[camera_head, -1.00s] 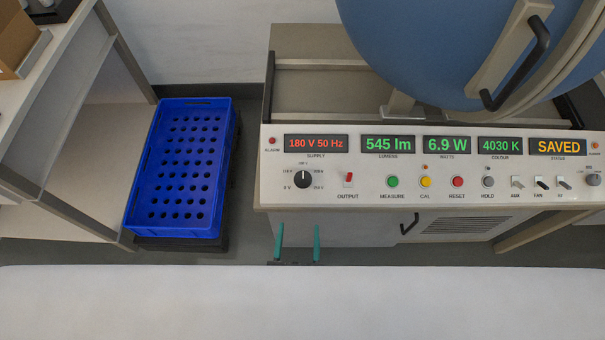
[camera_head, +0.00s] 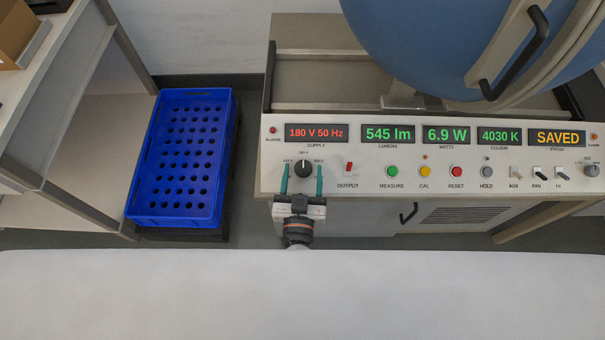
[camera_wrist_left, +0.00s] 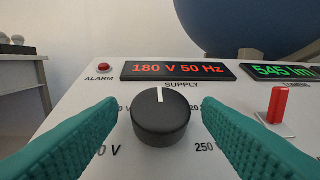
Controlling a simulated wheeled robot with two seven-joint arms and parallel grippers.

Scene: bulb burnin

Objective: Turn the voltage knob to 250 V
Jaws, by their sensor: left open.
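The voltage knob (camera_head: 303,168) is a round black dial with a white pointer line, on the left of the white sloped panel. In the left wrist view the knob (camera_wrist_left: 160,119) has its pointer straight up, and a 250 label shows at its lower right. The supply display (camera_head: 316,132) reads 180 V 50 Hz in red. My left gripper (camera_head: 302,180) is open, its two teal fingers at either side of the knob with gaps between. The fingers (camera_wrist_left: 160,135) hide parts of the scale labels. My right gripper is not in view.
Right of the knob are a red output switch (camera_head: 349,168) and green, yellow and red buttons. A blue sphere (camera_head: 450,45) with a handle stands behind the panel. A blue perforated crate (camera_head: 140,212) is at the left. A white surface (camera_head: 300,295) spans the front.

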